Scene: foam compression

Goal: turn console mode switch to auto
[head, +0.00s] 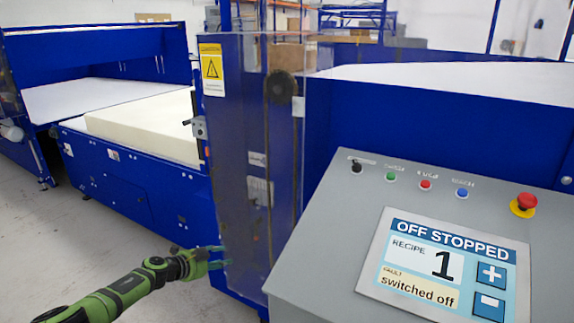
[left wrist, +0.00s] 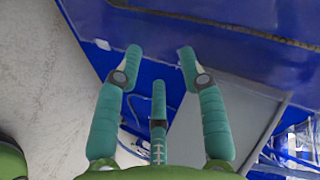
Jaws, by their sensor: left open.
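The grey console (head: 330,225) stands at the right in the head view. A small black knob (head: 356,167), which looks like the mode switch, sits at the left end of its top row; its label and pointing direction are too small to read. The console screen (head: 445,264) reads "OFF STOPPED", recipe 1 and "switched off". My left gripper (head: 222,257) is open and empty, left of the console and below the knob, apart from it. In the left wrist view its green fingers (left wrist: 160,60) are spread, with a grey panel (left wrist: 235,110) beyond them.
Green (head: 390,176), red (head: 425,184) and blue (head: 462,193) buttons follow the knob, with a red emergency stop (head: 525,202) farther right. A clear guard panel (head: 235,130) and blue machine frame rise behind the gripper. A foam block (head: 150,120) lies on the left conveyor.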

